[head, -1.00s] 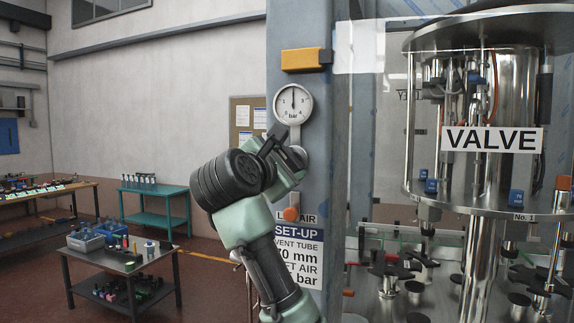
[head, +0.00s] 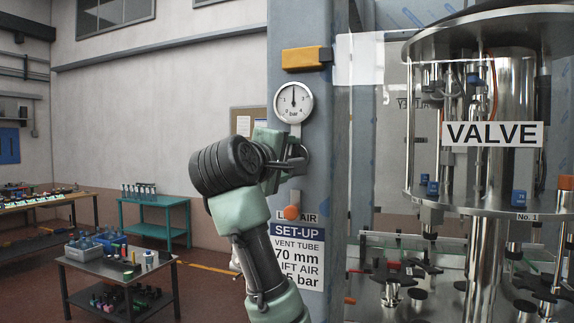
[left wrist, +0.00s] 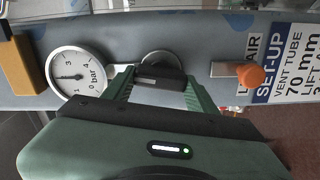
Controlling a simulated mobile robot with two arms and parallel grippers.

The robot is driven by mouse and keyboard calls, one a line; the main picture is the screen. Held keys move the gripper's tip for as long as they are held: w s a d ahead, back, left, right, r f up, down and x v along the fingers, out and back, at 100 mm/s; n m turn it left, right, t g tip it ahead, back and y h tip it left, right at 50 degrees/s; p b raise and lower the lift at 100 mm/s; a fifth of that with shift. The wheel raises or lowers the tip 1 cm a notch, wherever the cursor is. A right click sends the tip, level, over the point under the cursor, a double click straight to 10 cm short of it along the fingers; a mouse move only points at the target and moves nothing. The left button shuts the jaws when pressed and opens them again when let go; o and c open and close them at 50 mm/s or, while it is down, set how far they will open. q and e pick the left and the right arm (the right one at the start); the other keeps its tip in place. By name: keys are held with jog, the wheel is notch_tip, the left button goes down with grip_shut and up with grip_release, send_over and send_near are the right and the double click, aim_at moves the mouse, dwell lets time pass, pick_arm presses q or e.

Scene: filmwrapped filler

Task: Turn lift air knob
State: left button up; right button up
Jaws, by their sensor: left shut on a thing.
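A dark round knob (left wrist: 160,72) sits on the grey column (head: 310,110) just below a white pressure gauge (head: 293,101). My left gripper (head: 297,163) is at this knob, its fingers on either side of it in the left wrist view (left wrist: 160,92). It is shut on the knob. In the head view my gripper largely hides the knob. The gauge needle points about straight up in the head view. Lower on the column, an orange knob (head: 291,212) sits above the "LIFT AIR" label (head: 308,218), apart from my gripper. My right gripper is not in view.
A set-up label (head: 297,258) is on the column's lower part, and a yellow-orange block (head: 305,58) above the gauge. A clear panel and the metal machine marked "VALVE" (head: 492,134) stand to the right. Tables (head: 118,270) with parts stand at left; floor between is free.

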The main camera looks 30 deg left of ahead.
pick_arm(q)
jog(key=shift+w+d+m+b, duration=0.1)
jog(key=shift+m+b, duration=1)
jog(key=shift+m, duration=2.7)
jog(key=shift+d+m+b, duration=0.1)
jog(key=shift+m+b, duration=1)
jog(key=shift+m, duration=2.7)
jog(key=o, duration=1.4)
jog(key=shift+r, duration=0.1)
jog(key=shift+c, duration=0.2)
